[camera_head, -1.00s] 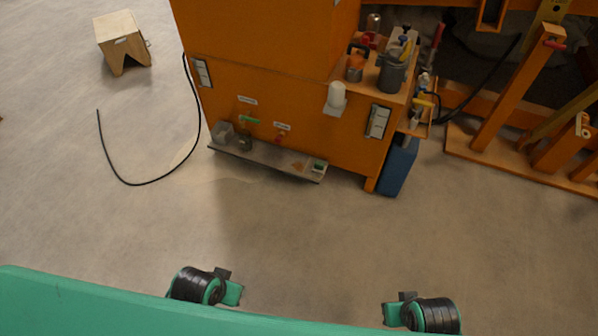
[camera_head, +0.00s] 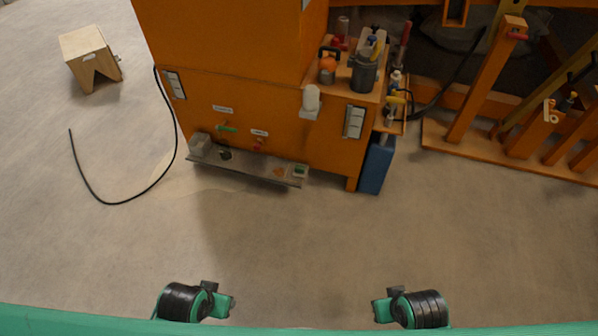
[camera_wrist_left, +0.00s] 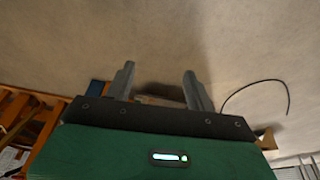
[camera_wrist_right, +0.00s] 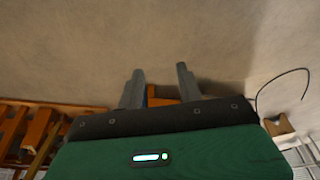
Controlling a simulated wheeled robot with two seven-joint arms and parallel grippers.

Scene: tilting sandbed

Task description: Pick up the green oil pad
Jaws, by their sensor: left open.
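A small green pad-like item (camera_head: 300,170) sits at the right end of the low grey shelf (camera_head: 245,167) on the front of the orange cabinet. It is too small to be sure that it is the oil pad. My left gripper (camera_wrist_left: 159,82) shows in the left wrist view with its two fingers well apart and nothing between them. My right gripper (camera_wrist_right: 160,80) shows in the right wrist view, also with fingers apart and empty. Both are far from the shelf, over bare floor. In the head view only arm parts of mine show at the bottom.
The orange cabinet (camera_head: 250,105) carries tools and a grey cup (camera_head: 364,72) on its side top. A blue container (camera_head: 376,165) stands at its right. A black cable (camera_head: 130,202) and wooden stool (camera_head: 90,55) lie left. Orange frames (camera_head: 490,90) stand right. The floor before the shelf is clear.

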